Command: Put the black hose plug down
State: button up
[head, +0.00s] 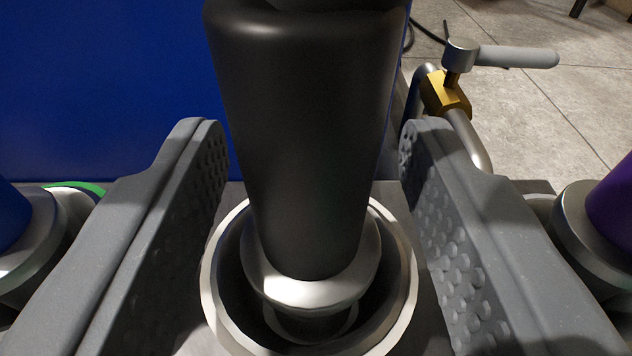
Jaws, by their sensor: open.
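The black hose plug (305,140) stands upright between the two grey fingers of my gripper (310,190). It fills the middle of the head view and its top runs out of the frame. Its lower end has a pale metal collar (312,288) that sits inside a round metal socket (212,270). My gripper is open, with a gap between each dimpled finger pad and the black body. The depth of the collar in the socket is hard to tell.
A blue plug (8,215) in a metal fitting stands at the left, and a purple plug (612,210) at the right, close outside my fingers. A blue panel (100,80) rises behind. A brass valve (446,95) with a grey handle is at the upper right.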

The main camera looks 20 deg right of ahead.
jog(key=p+v, duration=0.2)
jog(key=v, duration=0.9)
jog(key=shift+s+p, duration=0.25)
jog(key=shift+p, duration=0.1)
jog(key=shift+a+r, duration=0.1)
jog(key=w+a+r+y, duration=0.25)
jog(key=w+r, duration=0.25)
jog(key=r, duration=0.3)
jog(key=w+a+r+y, duration=0.1)
jog(key=w+r+y, duration=0.3)
jog(key=r, duration=0.5)
jog(key=w+d+r+n+y, duration=0.1)
jog(key=w+d+r+y, duration=0.15)
jog(key=r, duration=1.55)
jog(key=s+d+r+n, duration=0.1)
jog(key=s+d+r, duration=0.4)
jog(key=r, duration=0.5)
jog(key=s+d+r+n, duration=0.2)
jog(key=s+d+r, duration=0.2)
jog(key=d+r, duration=0.45)
jog(key=s+d+r+h, duration=0.3)
jog(key=s+d+r, duration=0.9)
jog(key=s, duration=0.1)
jog(key=shift+s+d, duration=0.2)
jog(key=shift+s, duration=0.05)
